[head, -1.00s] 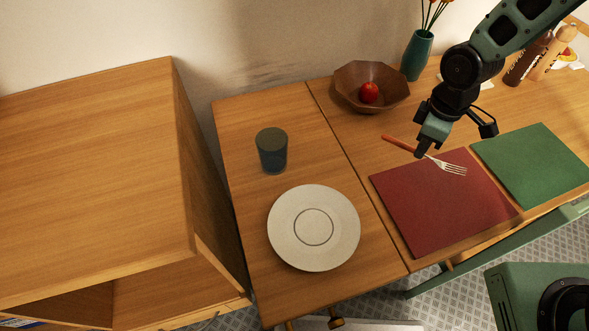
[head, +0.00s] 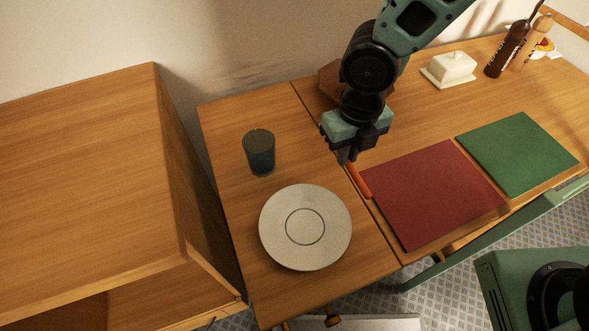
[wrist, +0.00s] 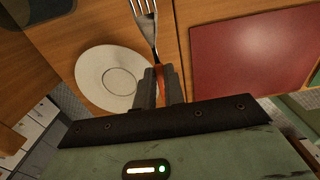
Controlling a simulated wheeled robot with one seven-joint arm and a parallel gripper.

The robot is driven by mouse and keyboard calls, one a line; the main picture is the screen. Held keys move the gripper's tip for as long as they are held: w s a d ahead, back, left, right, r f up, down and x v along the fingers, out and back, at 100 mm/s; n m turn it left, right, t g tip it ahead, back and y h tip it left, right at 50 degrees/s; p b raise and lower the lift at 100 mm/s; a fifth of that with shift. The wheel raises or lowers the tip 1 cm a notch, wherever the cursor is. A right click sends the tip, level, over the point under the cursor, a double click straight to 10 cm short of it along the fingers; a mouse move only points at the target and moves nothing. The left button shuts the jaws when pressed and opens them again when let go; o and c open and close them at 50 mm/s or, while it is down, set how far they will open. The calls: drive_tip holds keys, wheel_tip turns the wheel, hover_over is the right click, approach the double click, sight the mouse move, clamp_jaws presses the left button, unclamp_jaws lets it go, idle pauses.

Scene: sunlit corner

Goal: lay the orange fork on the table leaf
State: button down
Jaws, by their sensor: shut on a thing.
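The orange fork (head: 358,182) is held in my gripper (head: 346,160), above the table near the seam beside the red placemat. In the head view only its orange handle shows clearly. The wrist view shows the metal tines (wrist: 146,18) pointing away past the fingers (wrist: 160,80), which are shut on the handle. The table leaf (head: 222,130) is the left section of the wooden table, left of the seam. It bears a white plate (head: 335,232) and a dark blue-green cup (head: 259,152).
The red placemat (head: 430,195) and green placemat (head: 520,155) lie right of the seam. A wooden bowl (head: 328,80) is mostly hidden behind my arm. A white butter dish (head: 449,70) and bottles (head: 507,50) stand farther back. The leaf's back-left is clear; a wooden cabinet (head: 80,180) stands left.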

sight(339, 188)
wheel_tip(339, 188, down, 10)
drive_tip(key=shift+b, duration=1.2)
drive_tip(key=shift+f, duration=0.1)
drive_tip(key=c, duration=1.5)
unclamp_jaws()
